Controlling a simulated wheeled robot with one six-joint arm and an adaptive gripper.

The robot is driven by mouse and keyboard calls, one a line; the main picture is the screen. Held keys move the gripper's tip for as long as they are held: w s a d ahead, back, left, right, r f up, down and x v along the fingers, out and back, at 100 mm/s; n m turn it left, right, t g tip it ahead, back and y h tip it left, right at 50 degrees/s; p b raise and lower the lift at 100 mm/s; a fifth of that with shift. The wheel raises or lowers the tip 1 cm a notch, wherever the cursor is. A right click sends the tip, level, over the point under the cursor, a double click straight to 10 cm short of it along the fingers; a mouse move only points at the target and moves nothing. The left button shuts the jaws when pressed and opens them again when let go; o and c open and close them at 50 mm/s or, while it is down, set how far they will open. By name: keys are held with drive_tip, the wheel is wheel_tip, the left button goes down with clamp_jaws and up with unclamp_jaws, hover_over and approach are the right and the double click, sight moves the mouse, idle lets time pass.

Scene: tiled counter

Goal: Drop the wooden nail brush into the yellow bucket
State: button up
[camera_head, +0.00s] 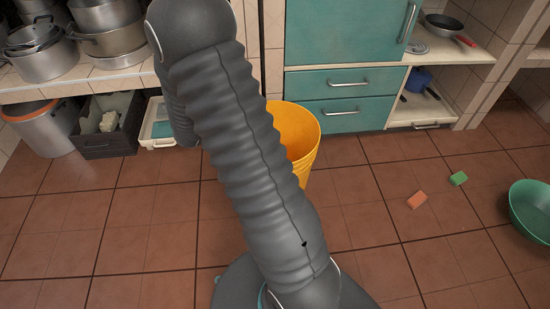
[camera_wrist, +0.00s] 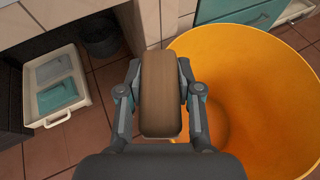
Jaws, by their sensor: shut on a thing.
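The wooden nail brush (camera_wrist: 160,95) is a brown, rounded block held between the fingers of my gripper (camera_wrist: 160,100) in the wrist view. My gripper is shut on it. The yellow bucket (camera_wrist: 262,48) fills the right of the wrist view. Its open mouth faces up, and the visible inside looks empty. The brush is at the bucket's left rim in the picture, partly overlapping it; its height above the rim is unclear. In the head view the bucket (camera_head: 303,130) stands on the floor, partly hidden behind my arm. My gripper and the brush are hidden there.
A white bin (camera_head: 160,122) and a dark crate (camera_head: 108,125) stand under the counter at left. Teal drawers (camera_head: 345,83) are behind the bucket. An orange sponge (camera_head: 417,200), a green sponge (camera_head: 458,178) and a green basin (camera_head: 530,210) lie on the open floor at right.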

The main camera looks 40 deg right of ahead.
drive_tip(key=s+d+f+m+g+h+p, duration=0.2)
drive_tip(key=s+d+f+m+g+p, duration=0.15)
drive_tip(key=s+d+m+g, duration=0.85)
drive_tip(key=shift+w+d+f+n+t+b, duration=0.35)
drive_tip(key=shift+f+n+b, duration=0.2)
drive_tip(key=shift+f, duration=0.25)
drive_tip(key=shift+w+d+f+n+t+b, duration=0.25)
drive_tip(key=shift+f+n+b, duration=0.25)
drive_tip(key=shift+f, duration=0.25)
drive_tip(key=shift+w+d+f+n+t+b, duration=0.3)
drive_tip(key=shift+d+f+n+b, duration=0.2)
drive_tip(key=shift+f, duration=0.3)
drive_tip(key=shift+a, duration=0.1)
drive_tip(key=o, duration=1.2)
drive_tip(key=v, duration=1.2)
drive_tip(key=shift+r, duration=0.15)
